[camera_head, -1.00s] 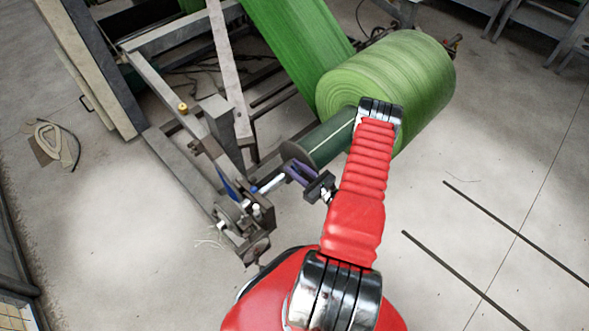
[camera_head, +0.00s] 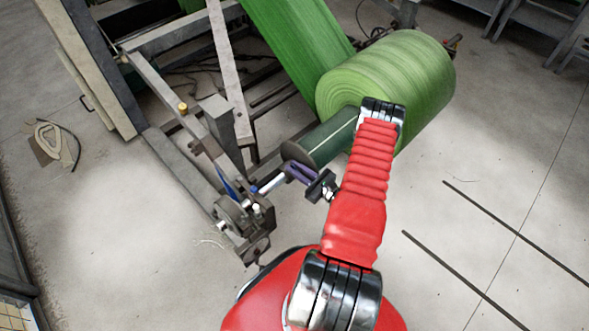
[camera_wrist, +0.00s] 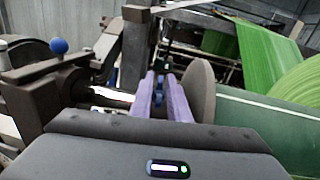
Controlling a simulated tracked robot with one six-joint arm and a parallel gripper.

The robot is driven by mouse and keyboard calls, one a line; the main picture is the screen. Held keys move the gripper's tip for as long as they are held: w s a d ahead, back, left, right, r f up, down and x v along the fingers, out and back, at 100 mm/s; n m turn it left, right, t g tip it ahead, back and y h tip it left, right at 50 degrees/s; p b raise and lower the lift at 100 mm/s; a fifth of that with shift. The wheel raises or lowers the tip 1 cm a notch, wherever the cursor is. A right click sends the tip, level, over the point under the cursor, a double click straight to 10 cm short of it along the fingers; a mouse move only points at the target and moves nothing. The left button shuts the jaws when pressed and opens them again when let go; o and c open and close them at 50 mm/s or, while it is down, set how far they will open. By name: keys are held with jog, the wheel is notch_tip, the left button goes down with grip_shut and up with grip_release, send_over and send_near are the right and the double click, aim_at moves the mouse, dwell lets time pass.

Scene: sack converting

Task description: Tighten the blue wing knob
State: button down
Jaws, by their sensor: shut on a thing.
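My gripper (camera_head: 266,186) has pale purple fingers and reaches from the right to the shaft end of the roll stand. In the wrist view, its two fingers (camera_wrist: 160,92) point away from the camera, close together. The blue wing knob (camera_wrist: 159,98) shows as small blue patches in the narrow gap between them. The fingers are shut on it, and they hide most of its shape. In the head view I cannot make out the knob apart from the fingers.
A blue ball handle (camera_wrist: 58,46) stands on the dark bearing block (camera_wrist: 45,85) to the left. A round grey disc (camera_wrist: 201,92) and the green core shaft (camera_wrist: 255,122) are close on the right. The large green roll (camera_head: 400,80) lies behind my arm.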

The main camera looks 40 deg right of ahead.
jog(key=shift+n+y, duration=0.9)
jog(key=shift+n, duration=0.1)
jog(key=c, duration=1.9)
grip_release()
jog(key=v, duration=1.4)
jog(key=shift+r, duration=0.2)
jog(key=shift+w+a+f, duration=0.1)
